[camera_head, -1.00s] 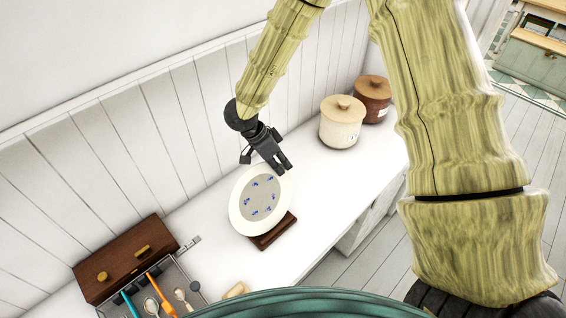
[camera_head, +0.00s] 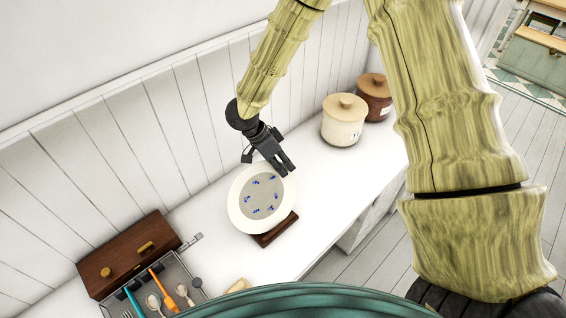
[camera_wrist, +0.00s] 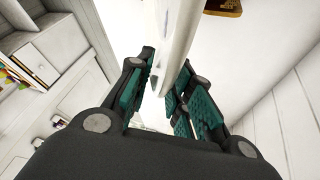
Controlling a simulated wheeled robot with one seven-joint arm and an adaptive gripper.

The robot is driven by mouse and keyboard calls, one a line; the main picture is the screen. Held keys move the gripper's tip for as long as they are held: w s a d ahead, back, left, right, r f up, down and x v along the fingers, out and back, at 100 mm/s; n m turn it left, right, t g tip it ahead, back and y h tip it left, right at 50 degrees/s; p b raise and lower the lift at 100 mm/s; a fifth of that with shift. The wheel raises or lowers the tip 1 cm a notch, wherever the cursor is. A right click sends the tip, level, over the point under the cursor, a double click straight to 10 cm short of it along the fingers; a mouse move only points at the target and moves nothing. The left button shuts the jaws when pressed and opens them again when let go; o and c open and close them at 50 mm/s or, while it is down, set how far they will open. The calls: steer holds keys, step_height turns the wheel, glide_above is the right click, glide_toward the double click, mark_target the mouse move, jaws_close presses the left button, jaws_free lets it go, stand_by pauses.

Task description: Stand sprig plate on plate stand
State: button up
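The sprig plate (camera_head: 262,197) is white-rimmed with a grey centre and small blue sprigs; its face is toward the head camera. My gripper (camera_head: 287,171) is at its upper right rim. In the wrist view the plate (camera_wrist: 177,45) shows nearly edge-on between my gripper's teal finger pads (camera_wrist: 163,88), which appear shut on it. The brown wooden plate stand (camera_head: 276,230) is on the white counter, just below and behind the plate in the head view. The plate hides most of the stand, so I cannot tell whether they touch.
A cream lidded jar (camera_head: 343,122) and a brown lidded jar (camera_head: 373,98) stand farther back on the counter (camera_head: 330,190). A brown wooden box (camera_head: 128,254) and a utensil tray (camera_head: 177,268) are at lower left. The panelled wall (camera_head: 140,130) runs behind my gripper.

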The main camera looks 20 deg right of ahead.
steer(key=shift+w+r, duration=0.1)
steer(key=shift+r, duration=0.05)
steer(key=v, duration=1.2)
